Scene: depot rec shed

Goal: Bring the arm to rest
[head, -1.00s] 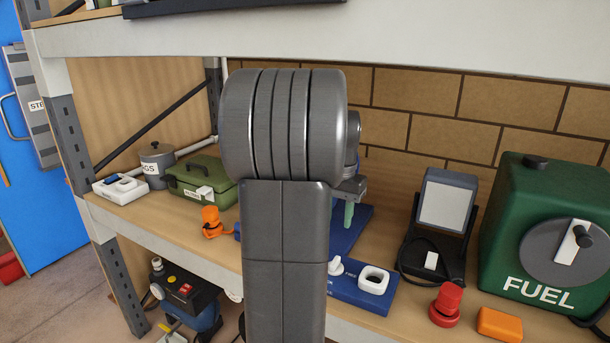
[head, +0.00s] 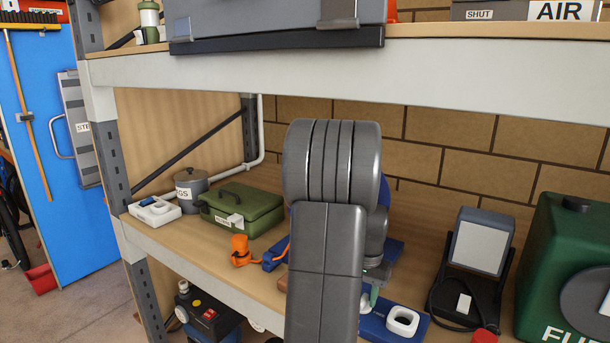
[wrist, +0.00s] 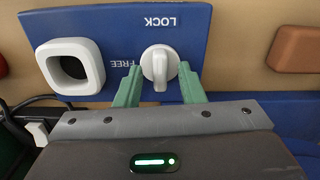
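My gripper (wrist: 159,80) is open in the wrist view, its two green fingers on either side of a white knob (wrist: 160,65), with a small gap showing at each side. The knob sits on a blue panel (wrist: 190,30) marked LOCK and FREE; its ridge stands upright in this view, and I cannot tell which end is the pointer. In the head view my arm hides most of the gripper; a green finger (head: 374,294) shows above the blue panel (head: 375,328).
A white square-holed socket (head: 402,320) is beside the knob. A lamp (head: 478,250), red button (head: 485,336) and green FUEL can (head: 560,225) stand right. A green box (head: 243,210) and orange item (head: 240,250) lie left. An upper shelf (head: 330,75) runs above my arm.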

